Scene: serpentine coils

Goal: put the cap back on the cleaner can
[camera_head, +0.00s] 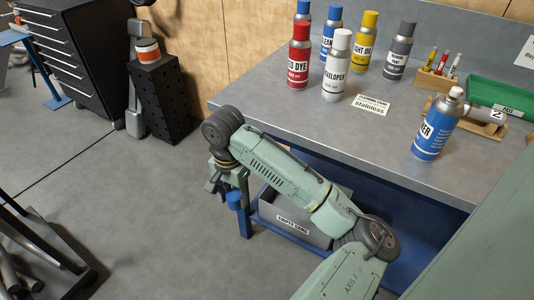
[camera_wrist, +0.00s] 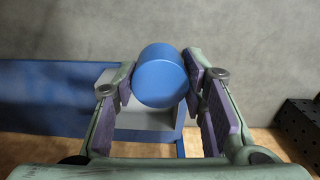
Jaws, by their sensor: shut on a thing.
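A blue can (camera_head: 437,125), its label ending in "ER", stands upright near the bench's front edge at the right in the head view. Its white nozzle is bare, with no cap over it. My gripper (camera_wrist: 161,82) is shut on a blue cap (camera_wrist: 161,76), whose round blue face shows between the purple finger pads in the wrist view. In the head view my gripper (camera_head: 228,183) hangs low, off the bench's left front edge, with the blue cap (camera_head: 233,199) below it. My arm partly hides the gripper there.
Several capped spray cans (camera_head: 338,65) stand at the back of the bench (camera_head: 290,108). A wooden rack (camera_head: 436,80), green tray (camera_head: 500,95) and wooden cradle (camera_head: 470,120) are near the blue can. A grey bin (camera_head: 290,218) is under the bench. The bench's front left is clear.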

